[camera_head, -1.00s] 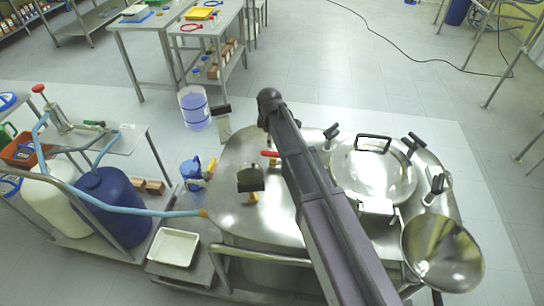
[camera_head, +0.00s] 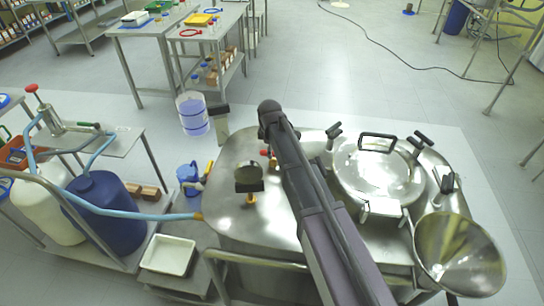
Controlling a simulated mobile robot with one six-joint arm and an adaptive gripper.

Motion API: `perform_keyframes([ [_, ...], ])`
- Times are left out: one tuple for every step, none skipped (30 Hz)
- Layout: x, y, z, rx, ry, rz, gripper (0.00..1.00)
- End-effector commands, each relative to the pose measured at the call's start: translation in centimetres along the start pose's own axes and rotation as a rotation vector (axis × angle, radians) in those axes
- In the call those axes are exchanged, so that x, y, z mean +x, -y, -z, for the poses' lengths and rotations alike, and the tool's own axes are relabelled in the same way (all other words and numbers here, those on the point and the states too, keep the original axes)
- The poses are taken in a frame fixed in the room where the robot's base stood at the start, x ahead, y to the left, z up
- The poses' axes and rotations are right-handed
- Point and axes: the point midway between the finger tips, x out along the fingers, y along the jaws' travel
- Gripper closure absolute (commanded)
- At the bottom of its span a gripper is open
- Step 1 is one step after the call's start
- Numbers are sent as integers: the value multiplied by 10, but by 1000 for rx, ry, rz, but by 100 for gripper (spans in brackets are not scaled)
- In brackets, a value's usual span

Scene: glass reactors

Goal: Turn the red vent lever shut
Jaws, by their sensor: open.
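The red vent lever (camera_head: 265,153) shows as a short red handle on the steel vessel lid (camera_head: 228,205), just left of my arm. My arm covers part of the fitting under it, so I cannot tell how far the lever is turned. My dark arm crosses the vessel from the bottom edge up to a rounded joint above the lever.
A gauge (camera_head: 248,177) on a brass stem stands left of the lever. A round clamped hatch (camera_head: 372,180) and a steel funnel (camera_head: 458,252) are on the right. A pale blue hose (camera_head: 150,215) joins the vessel at left. Open floor lies behind the vessel.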

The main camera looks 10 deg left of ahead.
Motion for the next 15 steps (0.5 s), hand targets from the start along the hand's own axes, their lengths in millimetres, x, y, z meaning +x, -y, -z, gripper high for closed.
perform_keyframes([
  [8,0,0,0,0,0,32],
  [9,0,0,0,0,0,32],
  [12,0,0,0,0,0,32],
  [13,0,0,0,0,0,32],
  [14,0,0,0,0,0,32],
  [16,0,0,0,0,0,32],
  [17,0,0,0,0,0,32],
  [18,0,0,0,0,0,32],
  [19,0,0,0,0,0,32],
  [19,0,0,0,0,0,32],
  [20,0,0,0,0,0,32],
  [20,0,0,0,0,0,32],
  [20,0,0,0,0,0,32],
  [20,0,0,0,0,0,32],
  [20,0,0,0,0,0,32],
])
